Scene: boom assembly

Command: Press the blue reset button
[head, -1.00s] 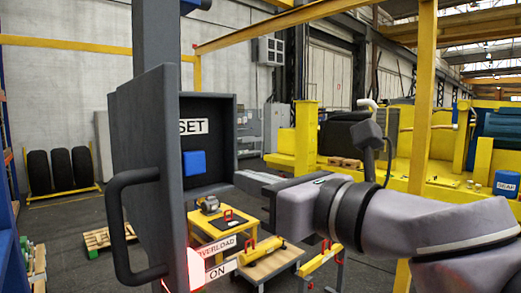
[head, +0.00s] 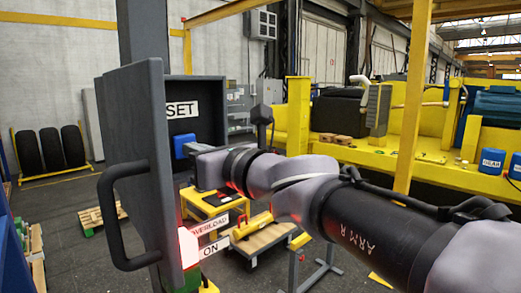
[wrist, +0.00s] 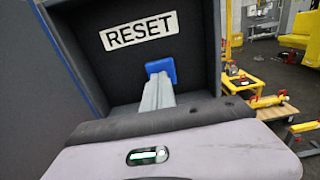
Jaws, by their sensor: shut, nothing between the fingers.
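The blue reset button (head: 184,144) sits on the back wall of an open dark grey box (head: 211,110), below a white RESET label (head: 182,110) that is partly cut off by the door in the head view. In the wrist view the whole label (wrist: 139,30) shows, and the button (wrist: 161,68) is just beyond my fingertips. My gripper (wrist: 157,82) is shut and empty, reaching into the box. Its tips overlap the lower part of the button in the wrist view. I cannot tell whether they touch it.
The box door (head: 140,165) with its black handle (head: 110,215) stands open on the left. Below it a red lamp (head: 188,248) glows beside OVERLOAD and ON signs. A yellow table (head: 207,203) and a wooden trolley (head: 255,245) stand behind.

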